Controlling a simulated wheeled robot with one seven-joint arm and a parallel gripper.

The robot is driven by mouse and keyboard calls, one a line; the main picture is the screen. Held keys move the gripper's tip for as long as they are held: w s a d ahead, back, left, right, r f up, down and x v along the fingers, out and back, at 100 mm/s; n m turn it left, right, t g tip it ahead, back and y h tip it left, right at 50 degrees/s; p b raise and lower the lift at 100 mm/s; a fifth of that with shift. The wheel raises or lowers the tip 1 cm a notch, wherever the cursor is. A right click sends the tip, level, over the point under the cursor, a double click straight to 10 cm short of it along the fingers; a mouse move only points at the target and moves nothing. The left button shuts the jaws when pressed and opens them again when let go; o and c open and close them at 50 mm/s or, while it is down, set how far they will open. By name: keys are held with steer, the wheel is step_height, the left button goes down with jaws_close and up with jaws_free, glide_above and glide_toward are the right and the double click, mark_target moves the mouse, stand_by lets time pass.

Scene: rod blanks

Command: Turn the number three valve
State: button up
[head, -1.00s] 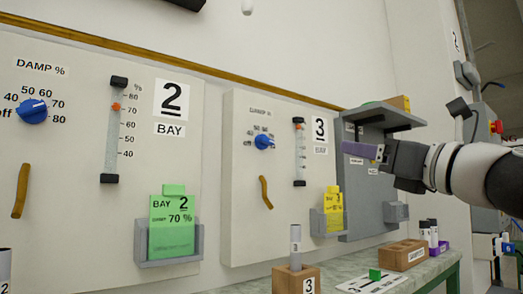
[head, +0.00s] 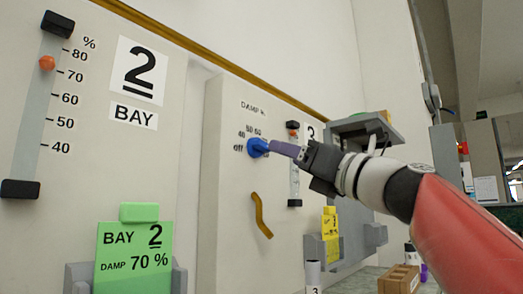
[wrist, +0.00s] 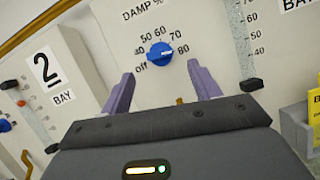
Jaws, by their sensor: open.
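The blue knob (head: 257,147) of the number three valve is on the white bay 3 panel (head: 226,210), under the DAMP % label. In the wrist view the knob (wrist: 160,54) sits between and beyond my two purple fingers, with scale marks from off to 80 around it. My gripper (head: 276,147) is open and points at the knob from the right. In the wrist view my gripper (wrist: 161,80) has its fingertips spread on either side of the knob. The head view does not show clearly whether they touch it. The knob's exact setting is too small to read.
A bent yellow handle (head: 261,215) is below the knob. A slider gauge (head: 294,165) is right of it, partly behind my gripper. A yellow card (head: 330,225) sits in a grey holder. The bay 2 panel (head: 75,200) with a green card (head: 135,255) is left.

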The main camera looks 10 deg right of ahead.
mark_target(266, 147)
steer(key=p+x, duration=0.1)
steer(key=x, duration=0.5)
steer(key=shift+w+a+r, duration=0.1)
steer(key=c, duration=1)
